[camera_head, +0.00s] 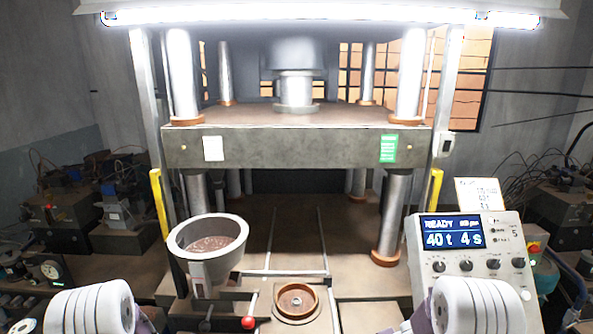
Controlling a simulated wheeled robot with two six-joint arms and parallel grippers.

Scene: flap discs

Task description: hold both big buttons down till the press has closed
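The press stands in the middle, with its thick grey moving platen (300,150) raised on steel columns. A wide gap is open between the platen and the dark bed (290,228). The control box (425,262) at the right has a lit blue display (452,233) reading "READY" and "40 t 4 s". I cannot make out either big button. White ribbed parts of my own arms fill the bottom left and bottom right corners. The fingers of both my grippers are out of view, so I cannot see whether they touch anything.
A grey funnel-shaped bowl (175,240) stands at the front left of the bed. A round brown mould (283,312) and a red ball knob (248,322) are at the front centre. Yellow uprights (159,205) flank the press. Cluttered benches stand at both sides.

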